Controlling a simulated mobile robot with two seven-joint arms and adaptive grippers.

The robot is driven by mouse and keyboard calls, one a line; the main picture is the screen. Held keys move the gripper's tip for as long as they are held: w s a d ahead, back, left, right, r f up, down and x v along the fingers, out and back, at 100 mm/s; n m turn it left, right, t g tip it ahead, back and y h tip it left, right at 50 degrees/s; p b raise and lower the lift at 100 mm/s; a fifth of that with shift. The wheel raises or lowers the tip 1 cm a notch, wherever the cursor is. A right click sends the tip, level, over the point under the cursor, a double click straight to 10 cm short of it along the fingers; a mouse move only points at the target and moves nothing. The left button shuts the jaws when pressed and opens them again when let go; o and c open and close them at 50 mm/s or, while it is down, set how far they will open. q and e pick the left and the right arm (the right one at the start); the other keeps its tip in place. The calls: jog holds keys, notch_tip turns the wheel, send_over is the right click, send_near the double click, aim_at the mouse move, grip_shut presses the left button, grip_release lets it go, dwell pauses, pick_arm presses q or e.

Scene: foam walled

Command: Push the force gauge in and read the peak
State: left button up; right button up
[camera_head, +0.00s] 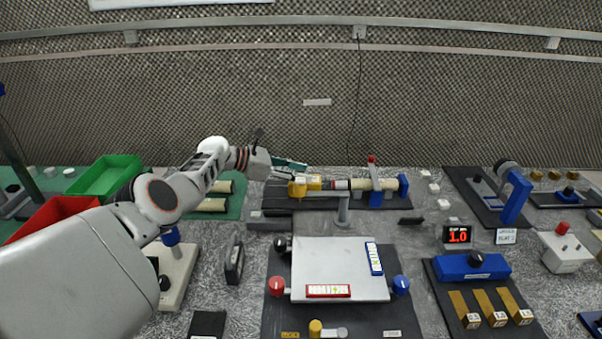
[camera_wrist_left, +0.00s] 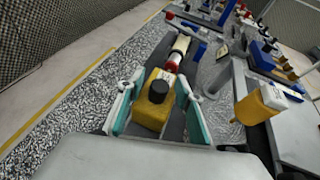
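The force gauge (camera_head: 314,183) is a yellow body with a dark round knob, lying on a dark rail plate at the back middle. Its pale rod points right at a cream cylinder (camera_head: 375,184) with a blue end block (camera_head: 403,187). My left gripper (camera_head: 290,164) is at the gauge's left end. In the left wrist view its two teal fingers (camera_wrist_left: 158,104) stand one on each side of the yellow gauge body (camera_wrist_left: 151,108), with dark gaps visible beside it. Contact cannot be told. My right gripper is not in view.
A red-digit display (camera_head: 457,235) shows 1.0. A grey post (camera_head: 343,206) stands in front of the gauge rail. A white plate (camera_head: 335,262) with red and blue knobs lies nearer. Green (camera_head: 107,174) and red (camera_head: 52,213) bins are at left.

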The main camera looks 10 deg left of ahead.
aim_at(315, 179)
pick_arm(q)
grip_shut()
jog(key=d, duration=0.1)
jog(key=d+b, duration=0.1)
jog(key=d, duration=0.2)
jog(key=shift+w, duration=0.35)
jog(key=shift+w+d, duration=0.1)
jog(key=shift+d, duration=0.35)
grip_release()
jog(key=shift+a, duration=0.15)
